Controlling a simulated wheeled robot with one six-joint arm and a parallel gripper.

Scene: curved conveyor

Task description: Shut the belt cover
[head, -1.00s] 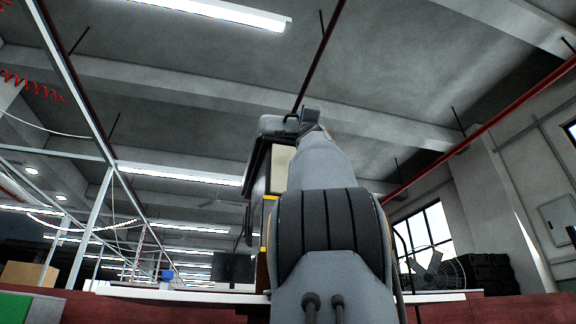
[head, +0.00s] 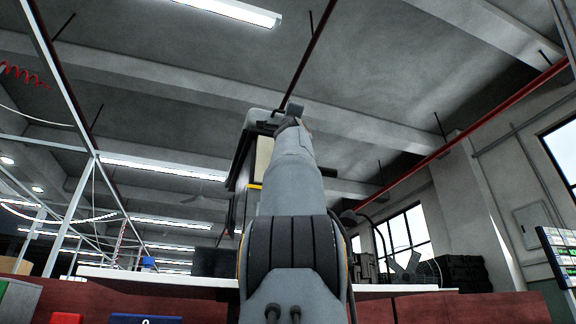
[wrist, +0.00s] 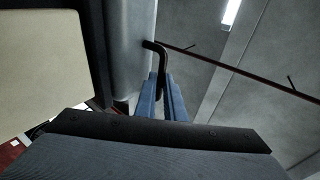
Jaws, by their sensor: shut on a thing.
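The belt cover (head: 240,165) stands raised and tilted, dark-sided with a grey rim and a pale panel, just left of my arm in the head view. In the wrist view its grey edge (wrist: 132,45) runs down beside the pale panel (wrist: 50,60). A black bent handle (wrist: 155,47) sticks out from that edge. My gripper (wrist: 163,98) is shut on this handle, with its blue-grey fingers around the lower part. The gripper's tip is largely hidden behind my arm in the head view. The belt under the cover is not visible.
A white-topped counter with a red front (head: 420,305) spans the bottom of the head view. Black crates (head: 460,272) stand at the back right, and a lit screen (head: 560,255) is at the right edge. A blue item (head: 148,262) lies at the left. The space above is clear.

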